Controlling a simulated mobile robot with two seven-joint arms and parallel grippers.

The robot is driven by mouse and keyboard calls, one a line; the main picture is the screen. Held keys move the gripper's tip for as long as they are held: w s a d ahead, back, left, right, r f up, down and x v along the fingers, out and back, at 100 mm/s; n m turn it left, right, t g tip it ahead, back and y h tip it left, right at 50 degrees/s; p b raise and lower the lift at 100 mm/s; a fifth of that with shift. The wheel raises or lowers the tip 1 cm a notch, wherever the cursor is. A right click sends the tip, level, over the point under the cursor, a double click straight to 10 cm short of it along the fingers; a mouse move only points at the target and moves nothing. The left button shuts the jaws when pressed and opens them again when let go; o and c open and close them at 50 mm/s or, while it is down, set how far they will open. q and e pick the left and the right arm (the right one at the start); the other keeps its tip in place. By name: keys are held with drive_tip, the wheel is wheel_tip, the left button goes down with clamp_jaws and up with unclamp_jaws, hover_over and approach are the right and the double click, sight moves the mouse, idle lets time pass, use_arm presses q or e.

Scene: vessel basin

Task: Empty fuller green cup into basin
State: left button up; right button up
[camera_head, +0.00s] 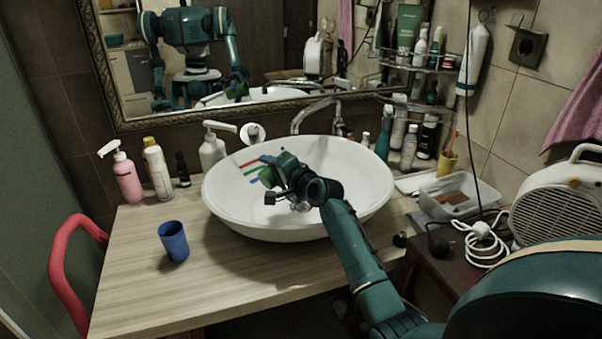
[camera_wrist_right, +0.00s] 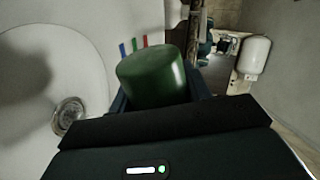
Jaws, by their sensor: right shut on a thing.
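My right gripper (camera_head: 275,182) is over the white basin (camera_head: 225,205), inside its rim outline. It is shut on a green cup (camera_wrist_right: 152,80), which shows between the fingers in the right wrist view, tilted, with no opening visible. In the head view the cup is mostly hidden by the gripper. Red, green and blue thin sticks (camera_wrist_right: 133,46) show beyond the cup against the basin wall; they also show left of the gripper in the head view. The basin's drain (camera_wrist_right: 68,115) is visible. My left gripper is not directly in view.
A blue cup (camera_head: 173,242) stands on the wooden counter (camera_head: 130,290), left of the basin. A pink bottle (camera_head: 127,178) and other bottles stand behind it. A faucet (camera_head: 318,112) rises behind the basin. A clear tray (camera_head: 458,195) and a fan heater (camera_head: 555,205) are at right.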

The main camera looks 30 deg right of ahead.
use_arm(q)
drive_tip(key=shift+f, duration=0.15)
use_arm(e)
drive_tip(key=shift+d+r+m, duration=0.2)
drive_tip(key=shift+d+m, duration=0.1)
drive_tip(key=shift+d, duration=0.1)
use_arm(q)
drive_tip(key=shift+s+f, duration=0.2)
drive_tip(key=shift+s, duration=0.05)
use_arm(e)
drive_tip(key=shift+w+d+r, duration=0.1)
drive_tip(key=shift+d+r, duration=0.05)
drive_tip(key=shift+d, duration=0.1)
use_arm(q)
drive_tip(key=shift+r, duration=0.25)
use_arm(e)
drive_tip(key=shift+r+m, duration=0.1)
drive_tip(key=shift+m, duration=0.2)
use_arm(q)
drive_tip(key=shift+a+p, duration=0.15)
drive_tip(key=shift+p, duration=0.3)
use_arm(e)
drive_tip(key=shift+r+m+y, duration=0.15)
drive_tip(key=shift+m+y, duration=0.15)
drive_tip(key=shift+y, duration=0.1)
